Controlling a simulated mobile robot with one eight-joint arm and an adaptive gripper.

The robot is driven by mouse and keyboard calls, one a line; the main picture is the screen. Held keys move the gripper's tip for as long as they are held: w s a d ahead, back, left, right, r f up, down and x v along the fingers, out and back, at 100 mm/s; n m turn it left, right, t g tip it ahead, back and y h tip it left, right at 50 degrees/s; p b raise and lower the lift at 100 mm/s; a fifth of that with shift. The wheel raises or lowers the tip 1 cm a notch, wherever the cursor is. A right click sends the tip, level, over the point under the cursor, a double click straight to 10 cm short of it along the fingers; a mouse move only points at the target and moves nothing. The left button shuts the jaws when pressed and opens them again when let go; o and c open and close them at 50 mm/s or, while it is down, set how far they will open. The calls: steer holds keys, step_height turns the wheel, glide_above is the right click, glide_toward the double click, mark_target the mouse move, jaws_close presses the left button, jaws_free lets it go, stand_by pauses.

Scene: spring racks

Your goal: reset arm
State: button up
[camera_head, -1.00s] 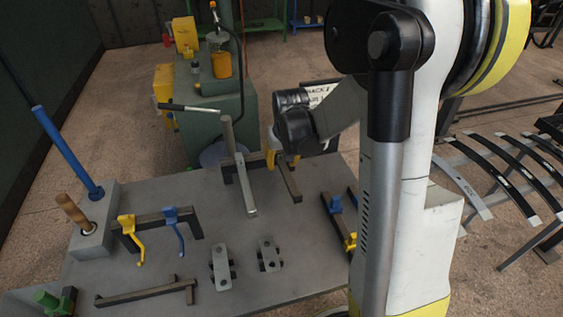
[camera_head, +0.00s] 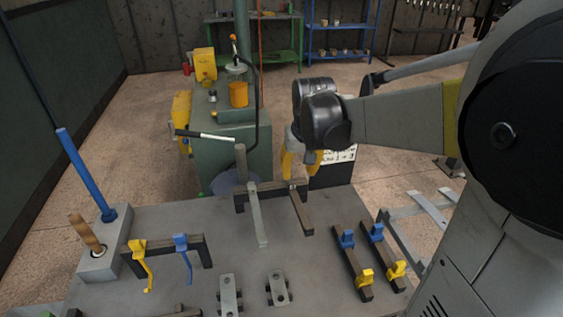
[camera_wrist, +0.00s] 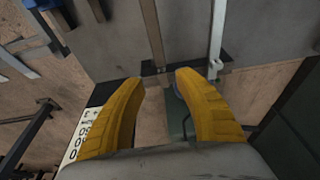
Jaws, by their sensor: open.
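My gripper (camera_head: 301,160) is in the head view above the far right edge of the grey work table (camera_head: 205,215). Its yellow fingers point down and look empty. In the wrist view my gripper (camera_wrist: 160,84) shows two yellow fingers spread apart with nothing between them. A dark bracket with two bars (camera_head: 301,215) stands on the table just below and left of the gripper. The bars and table edge also show beyond the fingertips in the wrist view.
On the table are a blue-handled post (camera_head: 80,170), a rack with yellow and blue hooks (camera_head: 165,248), and two dark bars with clamps (camera_head: 352,262). A green machine (camera_head: 225,150) stands behind. Curved leaf springs (camera_head: 432,207) lie right of the table.

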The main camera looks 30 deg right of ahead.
steer(key=s+a+r+n+t, duration=0.2)
steer(key=s+a+n+t, duration=0.1)
steer(key=s+a, duration=1.1)
steer(key=shift+s+a+r+t+y, duration=0.15)
steer(key=shift+s+a+t+y, duration=0.2)
steer(key=shift+t, duration=0.25)
